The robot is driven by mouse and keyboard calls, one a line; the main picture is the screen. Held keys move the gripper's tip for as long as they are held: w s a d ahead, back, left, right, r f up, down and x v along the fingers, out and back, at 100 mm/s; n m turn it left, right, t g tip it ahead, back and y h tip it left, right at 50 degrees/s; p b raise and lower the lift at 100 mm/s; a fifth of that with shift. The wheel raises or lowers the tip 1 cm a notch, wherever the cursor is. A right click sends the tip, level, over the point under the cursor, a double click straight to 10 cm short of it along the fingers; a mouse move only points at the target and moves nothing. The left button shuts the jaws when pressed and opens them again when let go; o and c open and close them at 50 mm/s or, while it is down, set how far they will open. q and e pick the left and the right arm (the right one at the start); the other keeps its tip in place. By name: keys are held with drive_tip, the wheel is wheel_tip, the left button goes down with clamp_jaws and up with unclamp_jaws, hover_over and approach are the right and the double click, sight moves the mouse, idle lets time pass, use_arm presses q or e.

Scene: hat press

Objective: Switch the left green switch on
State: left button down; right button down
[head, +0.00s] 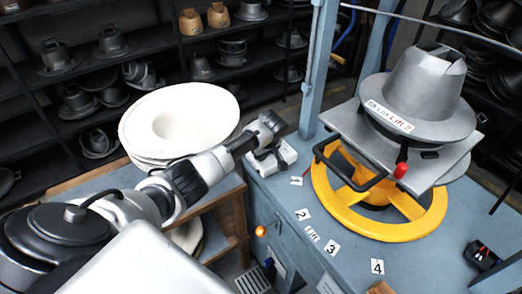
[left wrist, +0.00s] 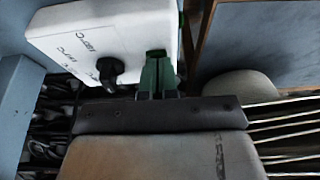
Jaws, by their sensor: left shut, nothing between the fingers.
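A white control box (head: 284,154) sits at the left edge of the blue-grey workbench. In the left wrist view the white box (left wrist: 95,38) carries a round black knob (left wrist: 109,72) and dark lettering. My right gripper is not in view.
A yellow handwheel (head: 325,205) and a metal hat mould (head: 425,90) stand on the bench to the right. Stacked white hat forms (head: 145,125) lie behind my left arm. A blue post (head: 318,70) rises behind the box. Numbered labels (head: 331,248) mark the bench front.

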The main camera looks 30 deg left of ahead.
use_arm(q)
drive_tip(key=shift+w+a+r, duration=0.25)
drive_tip(key=shift+w+a, duration=0.05)
drive_tip(key=shift+a, duration=0.4)
